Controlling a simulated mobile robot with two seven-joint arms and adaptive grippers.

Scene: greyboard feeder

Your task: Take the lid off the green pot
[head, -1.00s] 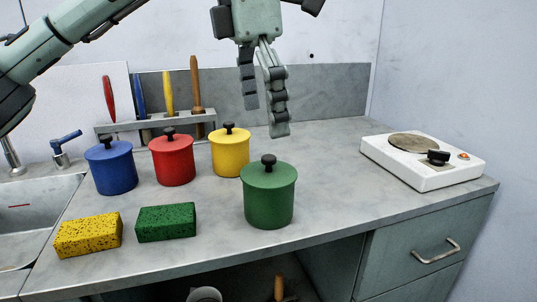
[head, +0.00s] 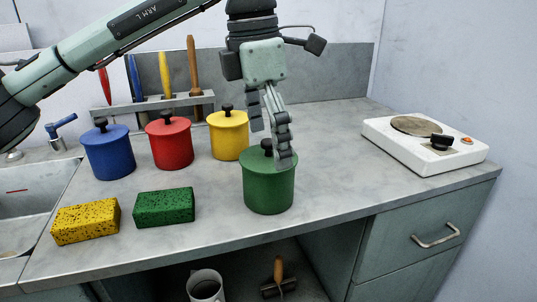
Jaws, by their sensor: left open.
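The green pot (head: 268,191) stands upright on the counter, with its green lid (head: 253,155) on. The lid's black knob (head: 266,144) shows partly behind my fingers. My left gripper (head: 272,146) comes down from above, open, with its fingers pointing down at the lid. One finger is in front of the right part of the lid and the other is just left of the knob's top. I cannot tell whether the fingers touch the lid. My right gripper is not in view.
Lidded blue (head: 109,155), red (head: 171,147) and yellow (head: 228,138) pots stand behind and left. A yellow sponge (head: 86,222) and a green sponge (head: 164,207) lie left of the green pot. A white hot plate (head: 425,146) is at right, with clear counter between.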

